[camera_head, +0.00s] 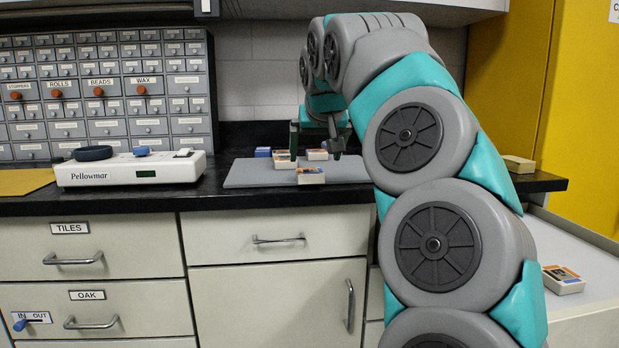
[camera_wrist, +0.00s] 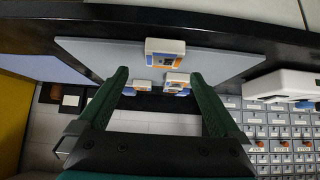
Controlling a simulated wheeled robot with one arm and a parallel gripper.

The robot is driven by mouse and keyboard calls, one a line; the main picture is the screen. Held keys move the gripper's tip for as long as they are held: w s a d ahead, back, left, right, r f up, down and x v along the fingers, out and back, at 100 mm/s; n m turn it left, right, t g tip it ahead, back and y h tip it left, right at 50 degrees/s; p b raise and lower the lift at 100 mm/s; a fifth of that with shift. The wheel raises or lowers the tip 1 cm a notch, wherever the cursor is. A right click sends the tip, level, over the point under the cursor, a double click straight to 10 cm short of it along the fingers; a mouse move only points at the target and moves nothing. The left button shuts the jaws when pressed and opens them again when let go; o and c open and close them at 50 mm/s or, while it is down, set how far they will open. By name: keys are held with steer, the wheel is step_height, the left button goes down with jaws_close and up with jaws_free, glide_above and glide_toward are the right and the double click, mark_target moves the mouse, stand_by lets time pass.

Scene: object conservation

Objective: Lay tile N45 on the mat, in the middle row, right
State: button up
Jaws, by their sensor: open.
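The grey mat (camera_head: 240,178) lies on the black counter and also shows in the wrist view (camera_wrist: 95,52). Pale tiles with printed tops are on it: a front tile (camera_head: 311,177), a left tile (camera_head: 284,164) and a back tile (camera_head: 317,155). A blue-sided piece (camera_head: 262,152) is at the back left. The wrist view shows one tile (camera_wrist: 165,50) apart from a cluster with another tile (camera_wrist: 177,79). My gripper (camera_head: 315,151) is open above the mat, with nothing seen between its fingers (camera_wrist: 160,74). No number is readable, so I cannot tell which tile is N45.
A white Pellowmar device (camera_head: 130,170) stands left of the mat, before a cabinet of small drawers (camera_head: 100,90). One tile (camera_head: 518,164) lies at the counter's right end. Another tile (camera_head: 563,280) lies on a lower white surface (camera_head: 590,255). A yellow panel (camera_head: 590,130) rises at right.

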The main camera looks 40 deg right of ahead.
mark_target(310, 171)
steer(key=x, duration=0.6)
steer(key=shift+w+a+f, duration=0.15)
steer(key=shift+w+f, duration=0.15)
steer(key=shift+w, duration=0.05)
steer(key=shift+c, duration=0.2)
jaws_close()
steer(key=shift+r, duration=0.15)
